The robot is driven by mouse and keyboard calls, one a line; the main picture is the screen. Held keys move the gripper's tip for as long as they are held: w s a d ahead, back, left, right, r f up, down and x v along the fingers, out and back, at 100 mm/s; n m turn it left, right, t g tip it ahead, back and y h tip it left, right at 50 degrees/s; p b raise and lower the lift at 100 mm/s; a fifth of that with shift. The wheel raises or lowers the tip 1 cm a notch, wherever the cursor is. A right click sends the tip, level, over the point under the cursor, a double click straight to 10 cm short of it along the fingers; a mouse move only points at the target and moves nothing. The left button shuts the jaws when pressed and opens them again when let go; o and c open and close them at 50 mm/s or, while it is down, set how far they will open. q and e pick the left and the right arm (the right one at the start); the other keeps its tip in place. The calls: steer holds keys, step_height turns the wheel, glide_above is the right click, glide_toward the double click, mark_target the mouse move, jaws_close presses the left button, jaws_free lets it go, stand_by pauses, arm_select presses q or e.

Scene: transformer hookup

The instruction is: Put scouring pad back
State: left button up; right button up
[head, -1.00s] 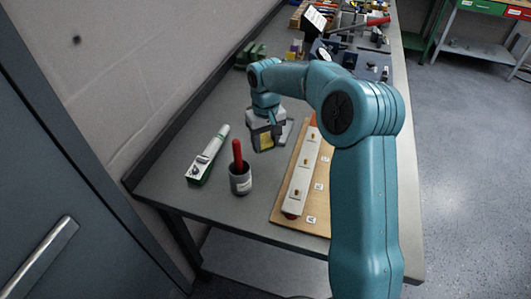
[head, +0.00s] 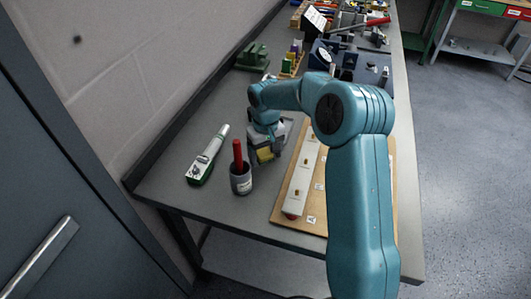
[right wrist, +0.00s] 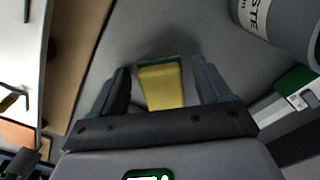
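The scouring pad (head: 265,154), yellow with a dark green edge, is in my right gripper (head: 264,146), beside the grey cup. My left gripper is not in view.
The grey cup (head: 241,184) with a red handle stands close on the left; its label ends in "STE" in the right wrist view (right wrist: 285,20). A white-green tool (head: 207,157) lies farther left. A wooden board (head: 283,212) with a white strip lies right. Tools crowd the back.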

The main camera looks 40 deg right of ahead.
mark_target(266, 155)
steer(key=shift+r, duration=0.1)
step_height(266, 155, up, 12)
stand_by(0.5)
steer(key=shift+s, duration=0.1)
stand_by(0.4)
